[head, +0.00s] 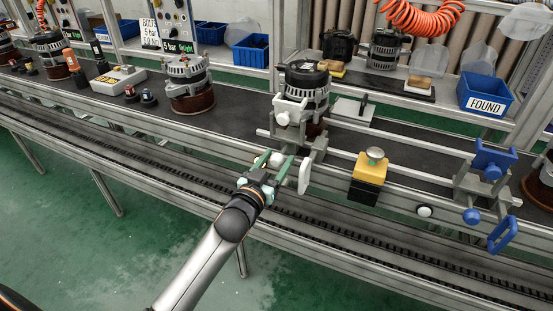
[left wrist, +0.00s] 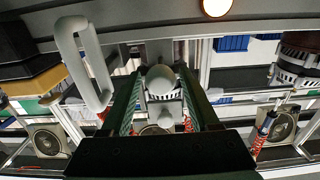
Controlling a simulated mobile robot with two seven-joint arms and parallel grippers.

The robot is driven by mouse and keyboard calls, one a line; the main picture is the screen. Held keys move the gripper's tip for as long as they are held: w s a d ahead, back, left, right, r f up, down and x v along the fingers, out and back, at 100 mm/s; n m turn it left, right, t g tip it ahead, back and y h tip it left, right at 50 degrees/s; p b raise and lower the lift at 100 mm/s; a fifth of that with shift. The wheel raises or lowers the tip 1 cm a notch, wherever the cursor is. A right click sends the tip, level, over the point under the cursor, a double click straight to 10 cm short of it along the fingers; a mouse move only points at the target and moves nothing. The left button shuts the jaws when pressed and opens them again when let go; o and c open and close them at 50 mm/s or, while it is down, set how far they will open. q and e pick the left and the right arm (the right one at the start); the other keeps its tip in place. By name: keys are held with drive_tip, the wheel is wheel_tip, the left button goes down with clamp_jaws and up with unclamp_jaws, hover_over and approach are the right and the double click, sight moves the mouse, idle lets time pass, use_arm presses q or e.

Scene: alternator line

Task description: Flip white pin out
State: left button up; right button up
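The white pin's round knob (head: 277,160) sticks out from a grey bracket at the front rail, and a white loop handle (head: 305,176) hangs just right of it. My left gripper (head: 270,166) is open, with its green fingers on either side of the knob. In the left wrist view the white knob (left wrist: 160,80) shows between the two fingers, with visible gaps on both sides. The white loop handle (left wrist: 84,65) stands outside the fingers there. Another white part (head: 283,118) sits higher, in front of the alternator (head: 305,85). My right gripper is not in view.
A yellow-and-black button box (head: 368,170) stands on the rail to the right. Farther right is a similar blue fixture (head: 492,157) with a blue loop handle (head: 503,234). A lit round lamp (left wrist: 215,7) shows beside my gripper. The floor in front is clear.

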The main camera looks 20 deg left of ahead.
use_arm(q)
drive_tip(key=shift+o, duration=0.6)
drive_tip(key=shift+s, duration=0.2)
drive_tip(key=s+p, duration=0.1)
drive_tip(key=s, duration=1.1)
